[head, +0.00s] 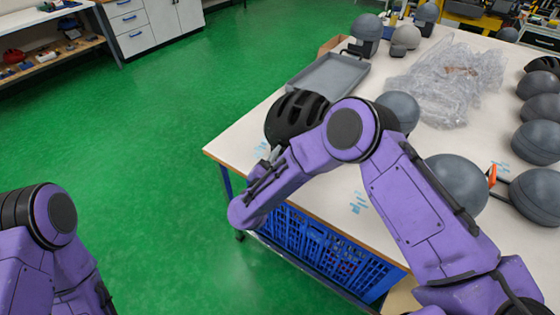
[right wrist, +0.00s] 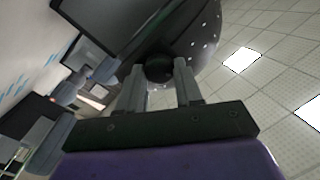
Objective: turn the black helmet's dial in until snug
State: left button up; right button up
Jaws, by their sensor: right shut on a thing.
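The black vented helmet (head: 295,112) is at the table's near-left corner, partly hidden behind my right arm. In the right wrist view, its dark curved shell (right wrist: 198,32) with small pale dots fills the upper middle. A round black dial (right wrist: 158,68) shows below the shell. My right gripper (right wrist: 161,72) has one finger on each side of the dial and is shut on it. In the head view my right arm hides the dial and the gripper's fingertips. My left arm shows at the lower left, but its gripper is out of the picture.
The white table (head: 335,205) holds a grey tray (head: 328,76), crumpled clear plastic (head: 455,80) and several grey domes, one (head: 455,180) beside my right arm. A blue crate (head: 325,250) sits under the table. The green floor to the left is clear.

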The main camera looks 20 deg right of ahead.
jog(key=m+b, duration=0.3)
jog(key=m, duration=0.2)
jog(key=shift+f, duration=0.15)
jog(key=shift+m+b, duration=0.8)
jog(key=shift+m, duration=0.9)
jog(key=o, duration=1.1)
jog(key=shift+c, duration=0.2)
jog(key=b+v, duration=0.2)
jog(key=v, duration=0.8)
jog(key=shift+s+b, duration=0.3)
jog(key=shift+a, duration=0.15)
